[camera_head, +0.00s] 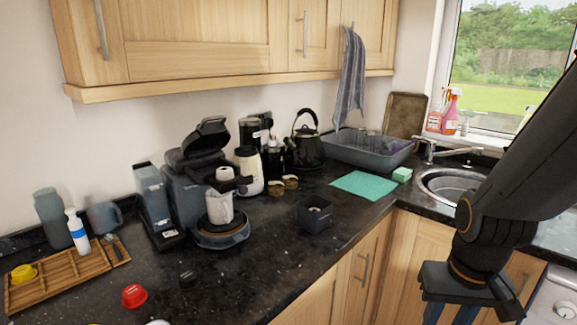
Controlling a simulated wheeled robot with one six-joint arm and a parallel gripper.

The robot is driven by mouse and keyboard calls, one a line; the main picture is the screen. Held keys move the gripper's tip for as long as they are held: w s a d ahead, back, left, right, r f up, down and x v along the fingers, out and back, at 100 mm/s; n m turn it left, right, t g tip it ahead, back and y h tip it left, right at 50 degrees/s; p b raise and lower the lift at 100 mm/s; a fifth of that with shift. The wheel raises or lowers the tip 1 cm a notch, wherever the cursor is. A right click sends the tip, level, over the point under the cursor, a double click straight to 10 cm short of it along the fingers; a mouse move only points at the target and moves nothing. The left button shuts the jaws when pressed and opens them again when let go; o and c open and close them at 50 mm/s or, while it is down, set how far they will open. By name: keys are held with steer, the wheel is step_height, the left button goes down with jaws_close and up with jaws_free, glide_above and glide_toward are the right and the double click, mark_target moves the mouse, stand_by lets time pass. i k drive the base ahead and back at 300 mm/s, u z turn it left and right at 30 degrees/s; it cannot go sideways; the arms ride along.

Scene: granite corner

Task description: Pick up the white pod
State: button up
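A small white pod (158,322) shows at the bottom edge of the view, on the dark granite worktop. It is mostly cut off by the frame, so its full shape is hidden. My gripper (450,315) hangs at the lower right, in front of the cabinet doors and far to the right of the white pod. Its two blue fingers stand apart with a gap between them. The fingertips are cut off by the bottom edge, and I see nothing held between the parts that show.
A red pod (134,296) and a black pod (188,279) lie near the white one. A wooden tray (60,285) holds a yellow pod (23,273). A coffee machine (187,185) with a white mug (220,207) stands behind. A dark box (315,215) sits near the worktop edge.

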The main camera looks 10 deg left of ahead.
mark_target(222, 173)
steer(key=z, duration=1.05)
steer(key=i, duration=1.2)
steer(key=u, duration=2.95)
